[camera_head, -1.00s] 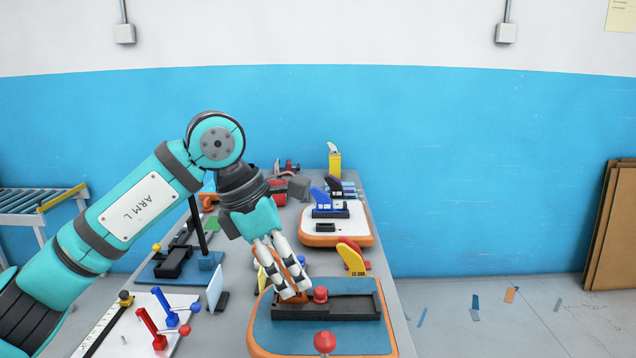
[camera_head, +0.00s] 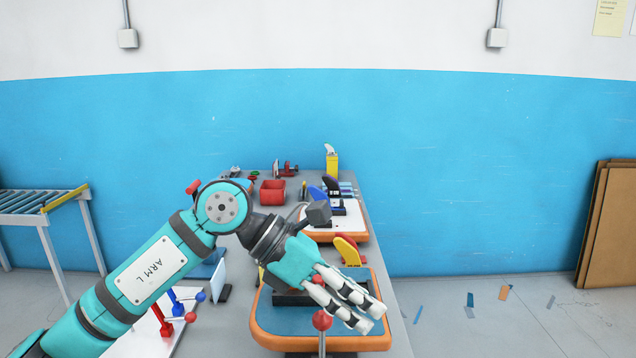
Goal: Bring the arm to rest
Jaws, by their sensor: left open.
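My left arm comes in from the left, low in the head view. Its gripper (camera_head: 362,312) is open with nothing visible between its fingers. The fingers hang over the right part of the blue-topped, orange-edged board (camera_head: 275,326) at the front of the table. They hide much of the black track (camera_head: 292,298) on that board. I cannot tell how high above the board the fingers are. A red ball knob (camera_head: 321,320) on a thin stem stands just left of the fingertips. My right gripper does not show.
The grey table (camera_head: 386,290) also bears a yellow fin (camera_head: 346,250), a white-topped board (camera_head: 350,224), a red bin (camera_head: 272,192) and a yellow container (camera_head: 332,163). Red and blue levers (camera_head: 162,316) stand at the lower left. Open floor (camera_head: 480,325) lies to the right.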

